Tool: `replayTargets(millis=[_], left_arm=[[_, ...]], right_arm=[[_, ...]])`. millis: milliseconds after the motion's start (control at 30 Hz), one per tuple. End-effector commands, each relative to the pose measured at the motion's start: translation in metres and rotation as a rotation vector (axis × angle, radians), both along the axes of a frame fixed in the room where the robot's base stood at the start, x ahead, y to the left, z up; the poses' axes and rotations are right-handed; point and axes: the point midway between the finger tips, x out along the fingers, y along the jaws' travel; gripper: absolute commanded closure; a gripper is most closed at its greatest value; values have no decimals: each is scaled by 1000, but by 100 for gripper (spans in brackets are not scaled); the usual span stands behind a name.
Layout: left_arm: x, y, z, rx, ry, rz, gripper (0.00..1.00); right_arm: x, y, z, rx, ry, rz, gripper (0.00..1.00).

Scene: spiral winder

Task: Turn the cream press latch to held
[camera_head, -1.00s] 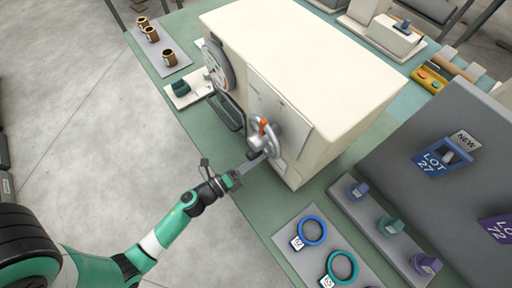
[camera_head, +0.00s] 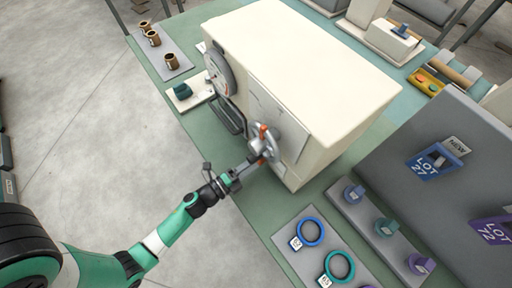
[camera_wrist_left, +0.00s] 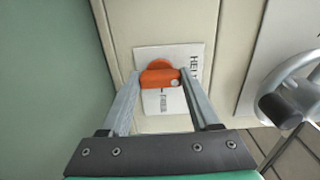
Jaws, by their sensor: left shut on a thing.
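The cream press (camera_head: 335,85) is a large cream box on the green bench. Its latch is orange and shows between my fingers in the left wrist view (camera_wrist_left: 160,74), over a white label plate (camera_wrist_left: 192,55). The label's readable lettering is "HEL" at the right and "FREE" below the latch; the rest is covered. In the head view an orange bit of the latch (camera_head: 261,161) shows at my fingertips, below the handwheel. My left gripper (camera_wrist_left: 160,78) is shut on the latch, one finger on each side. My right gripper is in neither view.
A grey handwheel (camera_head: 267,143) juts from the press close beside my left gripper; it also shows in the wrist view (camera_wrist_left: 288,104). A dial (camera_head: 217,72) is farther along that face. Blue and teal rings (camera_head: 310,232) lie on a grey board nearer the front.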

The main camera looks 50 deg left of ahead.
Motion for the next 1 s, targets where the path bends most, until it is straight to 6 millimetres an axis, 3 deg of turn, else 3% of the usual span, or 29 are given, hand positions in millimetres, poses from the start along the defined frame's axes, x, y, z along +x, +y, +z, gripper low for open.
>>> replayTargets(millis=[167,200,367,833,1000], left_arm=[[0,0,1,-5,-2,-1,93],[0,0,1,-5,-2,-1,36],[0,0,1,-3,-1,0,7],[-2,0,0,-1,1,1,7],[-24,2,0,-3,3,4,7]], right_arm=[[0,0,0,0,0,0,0],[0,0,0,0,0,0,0],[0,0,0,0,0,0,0],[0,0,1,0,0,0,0],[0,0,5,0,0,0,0]])
